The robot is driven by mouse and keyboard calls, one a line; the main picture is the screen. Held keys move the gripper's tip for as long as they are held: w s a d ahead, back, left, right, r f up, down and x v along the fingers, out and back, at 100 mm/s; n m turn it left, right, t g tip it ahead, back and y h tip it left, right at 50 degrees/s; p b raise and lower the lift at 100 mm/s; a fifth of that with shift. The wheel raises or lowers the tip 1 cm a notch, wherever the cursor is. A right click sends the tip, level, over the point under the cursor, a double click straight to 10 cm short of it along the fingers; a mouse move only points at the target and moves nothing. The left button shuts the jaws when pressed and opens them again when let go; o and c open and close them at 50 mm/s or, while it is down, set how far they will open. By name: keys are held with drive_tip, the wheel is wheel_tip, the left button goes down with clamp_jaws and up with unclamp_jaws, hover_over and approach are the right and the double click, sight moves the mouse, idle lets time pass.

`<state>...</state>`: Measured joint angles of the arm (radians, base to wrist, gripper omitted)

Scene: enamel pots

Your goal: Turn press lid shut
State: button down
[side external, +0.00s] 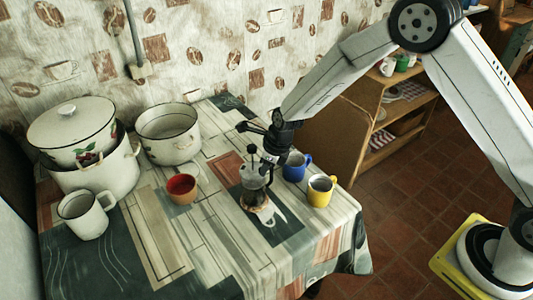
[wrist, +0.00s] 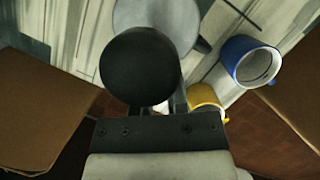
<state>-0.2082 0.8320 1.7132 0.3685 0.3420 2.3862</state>
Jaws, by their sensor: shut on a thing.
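A blue mug (side external: 296,167) and a yellow mug (side external: 320,190) stand close on the right. A red cup (side external: 182,189) is to the left. A white mug (side external: 86,214), stacked pots (side external: 95,170) and an open pot (side external: 168,134) stand further left. The front of the table is clear.

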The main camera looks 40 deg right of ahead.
drive_tip(key=shift+s+a+f+m, duration=0.15)
drive_tip(key=shift+s+a+m, duration=0.15)
drive_tip(key=shift+m, duration=0.6)
drive_tip(key=shift+s+a+m+h, duration=0.15)
drive_tip(key=shift+m+h, duration=0.25)
drive_tip(key=shift+m, duration=0.5)
drive_tip(key=shift+c, duration=0.8)
unclamp_jaws()
drive_tip(key=shift+r, duration=0.25)
drive_tip(key=shift+v, duration=2.85)
